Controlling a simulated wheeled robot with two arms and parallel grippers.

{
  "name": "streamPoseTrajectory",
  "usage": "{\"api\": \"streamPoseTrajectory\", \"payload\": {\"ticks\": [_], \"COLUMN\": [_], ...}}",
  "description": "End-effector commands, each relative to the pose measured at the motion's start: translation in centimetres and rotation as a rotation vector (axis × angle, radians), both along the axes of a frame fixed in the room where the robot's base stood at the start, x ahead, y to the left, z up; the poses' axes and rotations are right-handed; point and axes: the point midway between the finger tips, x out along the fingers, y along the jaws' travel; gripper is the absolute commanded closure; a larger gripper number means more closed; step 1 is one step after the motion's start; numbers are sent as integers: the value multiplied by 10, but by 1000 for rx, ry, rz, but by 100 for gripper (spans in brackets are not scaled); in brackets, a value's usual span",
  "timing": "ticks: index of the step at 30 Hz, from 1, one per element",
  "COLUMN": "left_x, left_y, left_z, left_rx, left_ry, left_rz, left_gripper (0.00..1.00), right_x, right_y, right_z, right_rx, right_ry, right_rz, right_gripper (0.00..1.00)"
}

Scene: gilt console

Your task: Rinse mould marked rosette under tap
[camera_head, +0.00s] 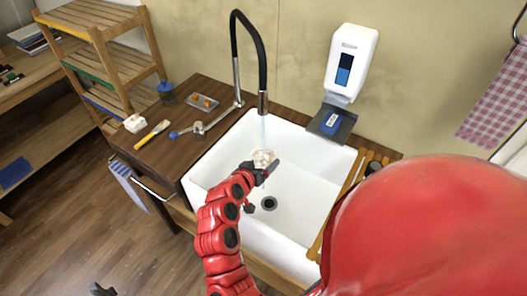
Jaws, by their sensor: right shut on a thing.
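A whitish mould (263,158) is in my right gripper (261,172), which is shut on it above the white sink (299,186). The mould is below the black and steel tap (263,101), and a faint stream of water falls from the spout toward it. Any marking on the mould is too small to read. A second whitish piece (134,123) lies at the left end of the wooden counter. A dark tip (102,290) at the bottom left edge appears to be my left gripper; its jaws cannot be made out.
A yellow-handled brush (152,134), a blue-lidded jar (167,93) and a small tray (202,103) with orange-brown pieces are on the counter. A soap dispenser (350,63) hangs behind the sink. A wooden rack (344,200) lies along its right side. The sink floor around the drain is clear.

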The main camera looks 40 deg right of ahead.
Motion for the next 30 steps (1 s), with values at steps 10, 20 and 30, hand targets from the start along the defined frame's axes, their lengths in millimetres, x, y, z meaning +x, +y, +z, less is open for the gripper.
{"api": "streamPoseTrajectory", "payload": {"ticks": [10, 20, 30], "left_x": [0, 0, 0], "left_y": [0, 0, 0], "left_z": [-14, -37, -49], "left_rx": [0, -1, -1], "left_ry": [1, 1, 1], "left_rz": [0, 0, 0], "left_gripper": [52, 52, 52], "right_x": [32, 61, 76], "right_y": [-21, -40, -50], "right_z": [-9, -17, -18], "right_rx": [0, -5, -1], "right_ry": [1, -2, -1], "right_rz": [-4, -1, -2], "right_gripper": [76, 76, 76]}}
